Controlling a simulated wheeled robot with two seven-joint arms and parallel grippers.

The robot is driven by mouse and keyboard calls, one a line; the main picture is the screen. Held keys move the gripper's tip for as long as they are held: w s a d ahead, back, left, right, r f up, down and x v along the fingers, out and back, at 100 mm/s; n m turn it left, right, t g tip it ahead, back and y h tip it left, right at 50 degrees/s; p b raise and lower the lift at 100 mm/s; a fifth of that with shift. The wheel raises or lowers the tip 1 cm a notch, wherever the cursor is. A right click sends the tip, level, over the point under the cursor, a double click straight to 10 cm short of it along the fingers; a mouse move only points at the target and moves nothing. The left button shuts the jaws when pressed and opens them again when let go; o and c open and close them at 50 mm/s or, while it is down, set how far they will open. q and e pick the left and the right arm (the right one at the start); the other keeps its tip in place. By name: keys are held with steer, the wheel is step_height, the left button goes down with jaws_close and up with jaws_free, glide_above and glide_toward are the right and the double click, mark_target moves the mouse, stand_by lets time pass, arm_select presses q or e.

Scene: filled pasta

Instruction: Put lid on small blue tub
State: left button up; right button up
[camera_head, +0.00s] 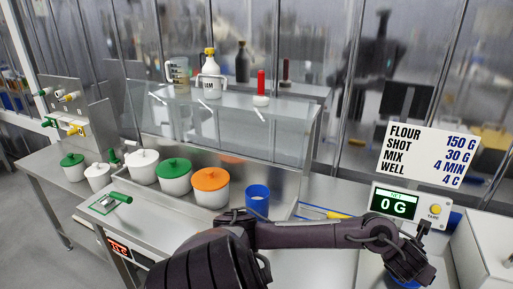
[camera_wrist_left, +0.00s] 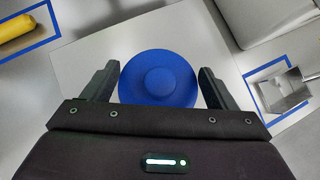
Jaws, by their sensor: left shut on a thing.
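A round blue lid (camera_wrist_left: 160,92) with a raised centre knob fills the space between my left gripper's fingers (camera_wrist_left: 158,76) in the left wrist view. The left gripper (camera_head: 408,262) is shut on this lid, at the lower right of the head view, well right of the tub. Some blue shows below the gripper there, partly hidden by the arm. The right gripper is not in view.
White tubs with an orange lid (camera_head: 210,179), a green lid (camera_head: 174,167) and a white lid (camera_head: 142,157) stand left of the blue tub. A scale display (camera_head: 398,204) reads 0 G. A yellow-handled tool (camera_wrist_left: 22,30) lies inside a blue outline.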

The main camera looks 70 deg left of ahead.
arm_select(q)
steer(key=shift+r+p, duration=1.25)
steer(key=shift+r, duration=0.25)
